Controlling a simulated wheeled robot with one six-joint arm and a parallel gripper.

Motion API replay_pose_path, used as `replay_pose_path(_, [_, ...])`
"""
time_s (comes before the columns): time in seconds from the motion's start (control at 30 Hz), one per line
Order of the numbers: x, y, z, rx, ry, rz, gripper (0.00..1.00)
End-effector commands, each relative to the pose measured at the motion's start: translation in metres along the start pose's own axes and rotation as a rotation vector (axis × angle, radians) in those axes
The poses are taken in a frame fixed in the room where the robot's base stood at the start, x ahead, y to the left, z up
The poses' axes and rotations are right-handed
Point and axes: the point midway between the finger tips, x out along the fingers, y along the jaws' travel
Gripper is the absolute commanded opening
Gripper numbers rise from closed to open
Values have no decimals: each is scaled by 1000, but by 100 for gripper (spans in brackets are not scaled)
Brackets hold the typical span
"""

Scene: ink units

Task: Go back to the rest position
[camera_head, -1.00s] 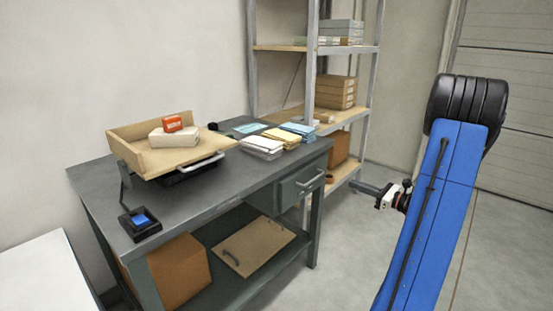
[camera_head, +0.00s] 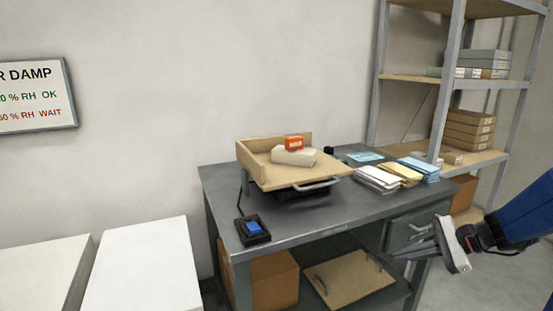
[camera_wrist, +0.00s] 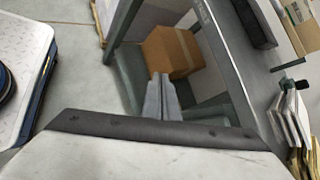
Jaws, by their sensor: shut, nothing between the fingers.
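My gripper (camera_head: 412,250) is at the right of the head view, in front of the workbench's drawer side. Its fingers are together with nothing between them. In the wrist view the closed fingers (camera_wrist: 161,97) point toward the bench's lower shelf and a cardboard box (camera_wrist: 172,52). My blue arm comes in from the right edge of the head view. The grey workbench (camera_head: 310,225) stands behind the gripper. Whether the gripper touches the bench cannot be told from the head view.
A shelf rack (camera_head: 450,110) stands behind. White surfaces (camera_head: 135,270) are at left.

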Motion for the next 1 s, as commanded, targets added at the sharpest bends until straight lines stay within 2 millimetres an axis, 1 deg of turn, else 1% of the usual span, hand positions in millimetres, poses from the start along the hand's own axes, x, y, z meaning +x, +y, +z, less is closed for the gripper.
replay_pose_path(0.03, [6,12,15,-68,25,47,0])
replay_pose_path(0.1, [11,28,30,-157,59,111,0])
replay_pose_path(0.23, [17,58,53,-329,124,222,0])
replay_pose_path(0.4, [16,96,75,-560,208,355,0])
replay_pose_path(0.57, [9,125,88,-786,290,464,0])
replay_pose_path(0.7, [-1,146,96,-987,362,549,0])
replay_pose_path(0.9, [-20,167,102,-1272,469,648,0])
replay_pose_path(1.0, [-29,172,104,-1388,515,682,0])
